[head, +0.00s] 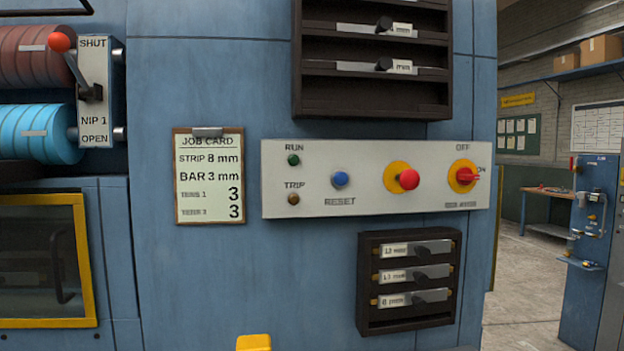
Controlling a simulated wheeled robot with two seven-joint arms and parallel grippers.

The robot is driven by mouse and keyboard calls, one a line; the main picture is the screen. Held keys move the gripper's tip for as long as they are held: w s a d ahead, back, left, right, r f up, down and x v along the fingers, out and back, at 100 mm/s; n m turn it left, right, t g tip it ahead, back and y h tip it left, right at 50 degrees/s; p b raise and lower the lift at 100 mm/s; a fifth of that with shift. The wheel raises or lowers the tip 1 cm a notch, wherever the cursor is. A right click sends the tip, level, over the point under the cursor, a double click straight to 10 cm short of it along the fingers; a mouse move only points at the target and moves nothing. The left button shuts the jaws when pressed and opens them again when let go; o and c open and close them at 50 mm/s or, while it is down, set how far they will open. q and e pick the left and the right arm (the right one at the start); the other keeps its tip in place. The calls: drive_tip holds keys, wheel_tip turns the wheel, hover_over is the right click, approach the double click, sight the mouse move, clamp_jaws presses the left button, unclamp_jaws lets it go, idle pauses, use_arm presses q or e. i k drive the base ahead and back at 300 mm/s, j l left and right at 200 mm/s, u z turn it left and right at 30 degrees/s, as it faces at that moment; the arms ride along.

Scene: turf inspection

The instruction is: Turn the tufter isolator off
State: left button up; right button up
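The isolator (465,177) is a red rotary handle on a yellow disc at the right end of the pale control panel (375,205). OFF is printed above it and ON to its right. The handle looks turned sideways, pointing right towards ON. A small label under it is too blurred to read with certainty. Neither of my grippers is in view.
On the same panel are a red mushroom button (408,179), a blue RESET button (340,179), and RUN (293,160) and TRIP (293,199) lamps. Dark racks sit above (374,102) and below (411,325). A yellow object (253,342) shows at the bottom edge.

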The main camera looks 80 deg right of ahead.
sight(465, 176)
drive_tip(key=j+z, duration=0.2)
drive_tip(key=z, duration=2.8)
drive_tip(key=l, duration=0.1)
